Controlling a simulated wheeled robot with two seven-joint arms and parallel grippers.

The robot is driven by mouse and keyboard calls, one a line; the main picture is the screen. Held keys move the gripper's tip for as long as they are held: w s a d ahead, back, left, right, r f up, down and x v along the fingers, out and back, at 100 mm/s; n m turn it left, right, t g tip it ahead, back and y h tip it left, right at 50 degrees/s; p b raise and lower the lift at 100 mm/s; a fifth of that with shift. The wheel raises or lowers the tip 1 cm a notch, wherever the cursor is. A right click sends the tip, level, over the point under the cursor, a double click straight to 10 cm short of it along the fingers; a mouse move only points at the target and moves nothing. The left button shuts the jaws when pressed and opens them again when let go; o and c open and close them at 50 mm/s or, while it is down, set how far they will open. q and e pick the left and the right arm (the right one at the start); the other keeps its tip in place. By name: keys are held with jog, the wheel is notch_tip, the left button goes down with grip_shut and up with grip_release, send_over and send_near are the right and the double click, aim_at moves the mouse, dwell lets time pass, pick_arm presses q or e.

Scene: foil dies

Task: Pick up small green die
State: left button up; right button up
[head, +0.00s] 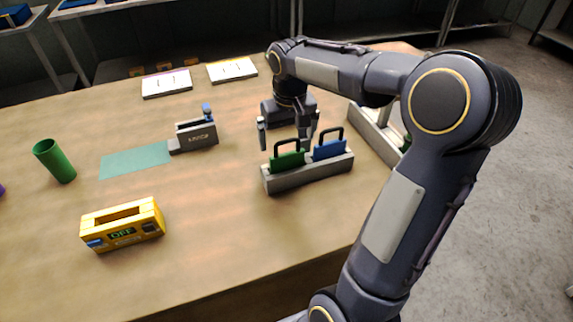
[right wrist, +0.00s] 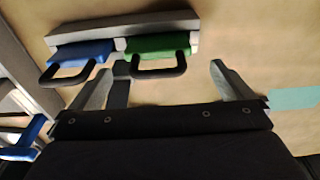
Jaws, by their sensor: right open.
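A green die (head: 287,160) with a black loop handle stands in a light grey rack (head: 310,179), left of a blue die. It also shows in the right wrist view (right wrist: 158,43), where its handle points toward my gripper. My right gripper (head: 287,138) is open and empty, just behind and above the rack. In the right wrist view the fingers (right wrist: 170,82) are spread to either side of the green die's handle. One finger is near the gap between the two handles. Whether either finger touches the handle I cannot tell. My left gripper is not in view.
The blue die (head: 328,149) stands close beside the green one. A second rack (head: 372,132) is at the right, partly hidden by my right arm. A grey press-like device (head: 197,134), a teal mat (head: 135,160), a green cup (head: 55,161) and a yellow box (head: 124,223) lie leftward.

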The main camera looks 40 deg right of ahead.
aim_at(287, 154)
jog(key=f, duration=0.6)
jog(key=shift+w+d+f, duration=0.3)
jog(key=shift+f, duration=0.05)
jog(key=c, duration=1.1)
